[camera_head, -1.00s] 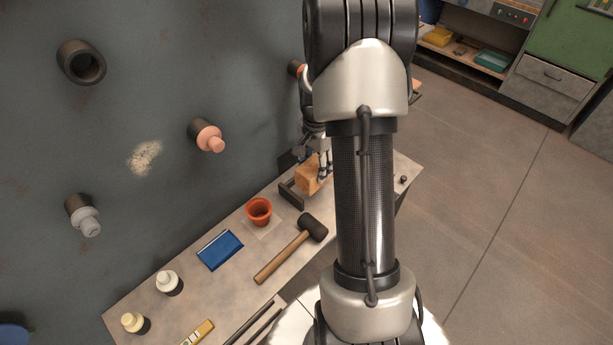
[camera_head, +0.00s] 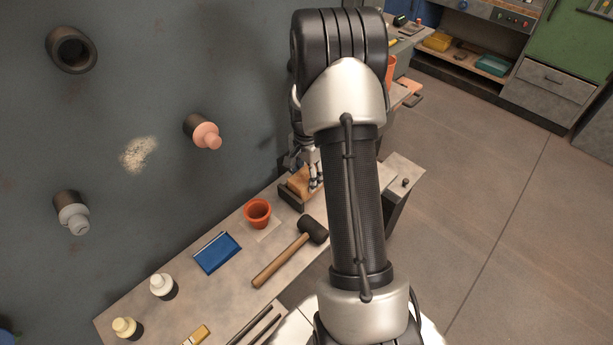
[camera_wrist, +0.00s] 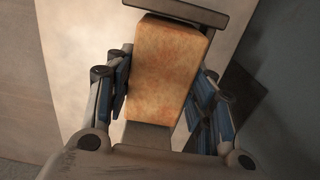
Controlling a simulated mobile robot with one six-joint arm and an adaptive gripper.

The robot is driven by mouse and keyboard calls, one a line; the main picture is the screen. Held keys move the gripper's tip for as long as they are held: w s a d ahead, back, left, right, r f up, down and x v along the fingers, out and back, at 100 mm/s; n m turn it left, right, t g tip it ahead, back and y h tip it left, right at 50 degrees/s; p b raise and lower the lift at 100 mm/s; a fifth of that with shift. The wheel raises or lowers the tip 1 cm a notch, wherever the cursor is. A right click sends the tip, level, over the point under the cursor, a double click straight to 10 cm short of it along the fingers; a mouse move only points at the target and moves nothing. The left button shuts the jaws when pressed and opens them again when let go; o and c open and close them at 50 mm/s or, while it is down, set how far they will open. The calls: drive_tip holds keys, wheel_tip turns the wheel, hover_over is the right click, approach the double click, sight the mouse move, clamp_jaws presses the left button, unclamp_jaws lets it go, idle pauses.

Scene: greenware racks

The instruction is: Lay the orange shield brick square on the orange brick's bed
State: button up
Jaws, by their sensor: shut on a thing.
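The orange shield brick (camera_wrist: 166,68) fills the middle of the wrist view, a speckled block between my fingers. My gripper (camera_wrist: 160,92) is shut on it, with one blue-padded finger on each side. In the head view the brick (camera_head: 299,182) is at a dark, low-rimmed frame (camera_head: 289,201) on the bench, which looks like its bed. In the wrist view a dark bar of this frame (camera_wrist: 185,12) lies past the brick's far end, and grey shows at its near end. My gripper (camera_head: 314,178) partly hides the brick. I cannot tell whether it rests fully on the bed.
The dark wall (camera_head: 150,60) with projecting nozzles (camera_head: 203,133) is close on the left. Open floor lies right.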

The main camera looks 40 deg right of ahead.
sight(306, 175)
drive_tip(key=o, duration=1.1)
drive_tip(key=shift+f, duration=0.2)
drive_tip(key=shift+c, duration=0.2)
drive_tip(key=o, duration=0.5)
drive_tip(key=shift+r, duration=0.1)
wheel_tip(306, 175, up, 12)
drive_tip(key=p, duration=0.3)
drive_tip(key=s+a+r+n+t, duration=0.15)
drive_tip(key=a+r+n, duration=0.35)
drive_tip(key=a+r, duration=0.55)
drive_tip(key=s+a+r+n+t, duration=0.1)
drive_tip(key=s+a+r+n, duration=0.1)
drive_tip(key=s+a+n, duration=0.2)
drive_tip(key=s+a+r+n+t, duration=0.1)
drive_tip(key=s+a+r+n, duration=0.2)
drive_tip(key=s+a, duration=0.4)
drive_tip(key=s+a+r+n+t, duration=0.1)
drive_tip(key=s+a+r+n, duration=0.1)
drive_tip(key=s+a+n, duration=0.3)
drive_tip(key=shift+s+a+r, duration=0.1)
drive_tip(key=shift+s+r, duration=0.05)
drive_tip(key=shift+s, duration=0.55)
drive_tip(key=shift+s+a+r, duration=0.1)
drive_tip(key=shift+s, duration=0.55)
